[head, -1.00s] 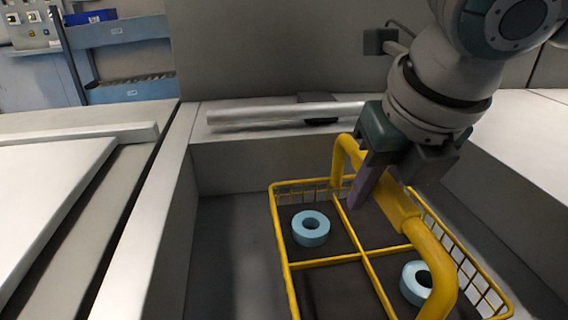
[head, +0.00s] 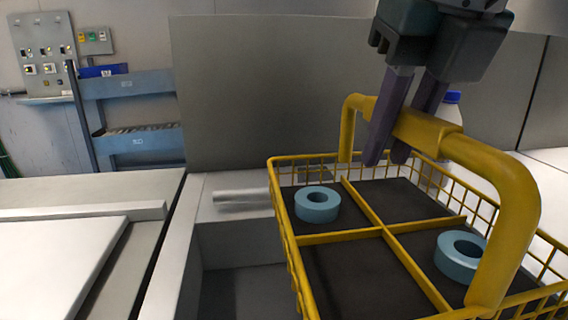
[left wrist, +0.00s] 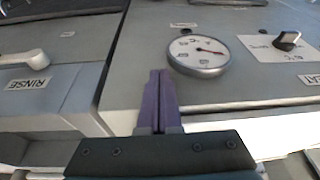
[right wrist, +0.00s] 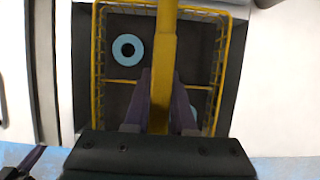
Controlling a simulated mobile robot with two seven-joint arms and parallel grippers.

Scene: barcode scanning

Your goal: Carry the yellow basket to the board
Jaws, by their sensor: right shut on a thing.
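The yellow wire basket (head: 291,240) hangs from its thick handle (head: 518,205), raised within the grey basin. My right gripper (head: 388,158) is shut on the top bar of the handle, one finger on either side; the right wrist view shows the same grip (right wrist: 161,85). Dividers split the basket into compartments. One blue ring (head: 317,212) lies in the far left compartment and another (head: 447,262) in the near right. My left gripper (left wrist: 158,76) is shut and empty, seen only in the left wrist view. A flat white slab (head: 50,255) lies at left; I cannot tell whether it is the board.
The basin's grey back panel (head: 270,90) stands behind the basket. A white bottle with a blue cap (head: 453,97) is partly hidden behind the handle. A blue shelf (head: 130,85) stands at back left. The left wrist faces a dial gauge (left wrist: 200,55) on a grey panel.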

